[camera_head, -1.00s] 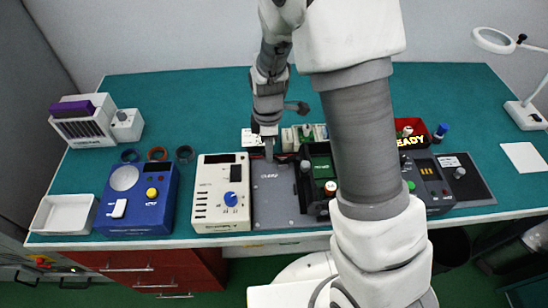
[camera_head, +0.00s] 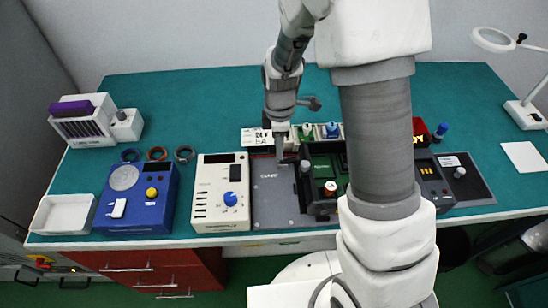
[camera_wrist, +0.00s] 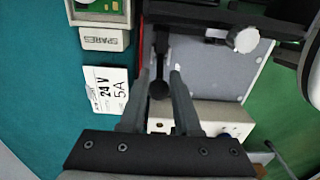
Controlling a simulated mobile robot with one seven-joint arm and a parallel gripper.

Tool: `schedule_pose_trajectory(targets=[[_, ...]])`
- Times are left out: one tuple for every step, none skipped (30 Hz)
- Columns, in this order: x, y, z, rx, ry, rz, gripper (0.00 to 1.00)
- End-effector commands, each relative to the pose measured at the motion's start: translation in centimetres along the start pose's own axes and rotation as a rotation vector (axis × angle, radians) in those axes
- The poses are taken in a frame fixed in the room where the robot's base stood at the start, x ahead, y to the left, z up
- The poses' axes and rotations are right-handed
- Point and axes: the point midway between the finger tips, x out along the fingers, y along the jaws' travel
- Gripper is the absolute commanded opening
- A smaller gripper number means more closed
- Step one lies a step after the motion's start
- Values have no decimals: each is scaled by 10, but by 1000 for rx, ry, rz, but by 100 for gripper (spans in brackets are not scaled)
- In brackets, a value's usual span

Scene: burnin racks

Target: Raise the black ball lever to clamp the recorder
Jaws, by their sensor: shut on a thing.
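My gripper (camera_wrist: 160,95) has its two fingers on either side of the black ball lever (camera_wrist: 158,89) in the wrist view, shut on its ball end. The lever's dark arm runs from the ball up towards a black fixture. In the head view my gripper (camera_head: 281,158) is low over the back of the grey plate (camera_head: 272,198), left of the black fixture (camera_head: 305,198) with a green face; the lever is hidden there by the fingers. I cannot tell for sure which part is the recorder. The grey plate also shows in the wrist view (camera_wrist: 205,75).
A cream box with a blue knob (camera_head: 213,213) stands close on the left, a blue box (camera_head: 136,218) beyond it. A white 24 V 5A card (camera_head: 256,135) lies behind. My arm hides part of the right side.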

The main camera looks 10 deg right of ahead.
Motion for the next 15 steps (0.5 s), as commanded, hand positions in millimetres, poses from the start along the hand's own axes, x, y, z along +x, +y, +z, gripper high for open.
schedule_pose_trajectory(targets=[[0,0,2,2,0,0,0],[0,0,3,1,0,0,0],[0,0,4,1,0,0,0],[0,0,5,0,0,1,0],[-1,0,6,0,1,1,0],[-1,0,7,0,1,1,0],[-1,0,8,0,1,1,0],[-1,0,8,0,1,1,0],[-2,0,9,-1,1,1,0],[-1,0,9,-1,1,1,0],[-1,0,10,-1,2,1,0],[-1,0,11,0,2,1,0],[-1,0,12,0,2,1,0],[-1,0,13,0,2,1,0],[-1,0,14,0,2,1,0]])
